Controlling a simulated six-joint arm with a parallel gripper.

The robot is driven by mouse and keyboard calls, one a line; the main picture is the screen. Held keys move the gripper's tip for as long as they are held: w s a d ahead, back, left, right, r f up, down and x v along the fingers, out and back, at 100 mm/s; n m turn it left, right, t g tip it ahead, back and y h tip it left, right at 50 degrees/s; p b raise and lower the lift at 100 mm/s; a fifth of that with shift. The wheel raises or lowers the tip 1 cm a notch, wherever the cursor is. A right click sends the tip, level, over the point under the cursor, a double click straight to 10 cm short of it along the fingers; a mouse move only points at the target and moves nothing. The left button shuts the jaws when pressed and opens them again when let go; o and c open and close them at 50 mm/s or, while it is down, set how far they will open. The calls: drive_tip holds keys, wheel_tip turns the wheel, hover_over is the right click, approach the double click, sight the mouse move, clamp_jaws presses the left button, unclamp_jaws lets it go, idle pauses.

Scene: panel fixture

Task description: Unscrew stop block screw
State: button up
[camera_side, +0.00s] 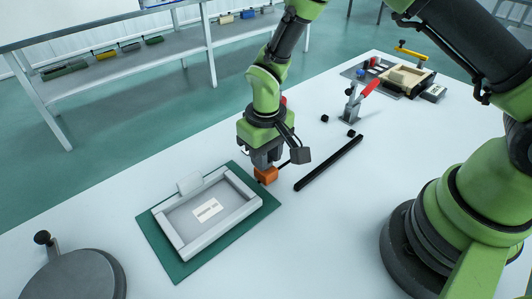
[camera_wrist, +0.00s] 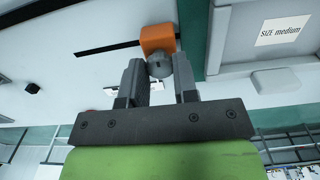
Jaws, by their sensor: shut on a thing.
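The stop block screw (camera_wrist: 158,67) appears as a grey round knob against the orange block. My gripper (camera_side: 263,164) points down at the block in the side view. In the wrist view my gripper (camera_wrist: 160,72) has its two dark fingers on either side of the grey knob, shut on it. The screw is hidden by my gripper in the side view.
A grey frame (camera_side: 246,191) with a "SIZE medium" label lies on a green mat (camera_side: 177,266) to the left. A black bar (camera_side: 328,163) lies to the right. A red-handled clamp (camera_side: 352,105) and small black cubes stand beyond. A grey round disc (camera_side: 85,275) is at lower left.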

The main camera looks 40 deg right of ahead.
drive_tip(key=n, duration=0.5)
drive_tip(key=shift+n, duration=0.3)
drive_tip(key=n, duration=1)
drive_tip(key=shift+n, duration=2.6)
drive_tip(key=o, duration=0.9)
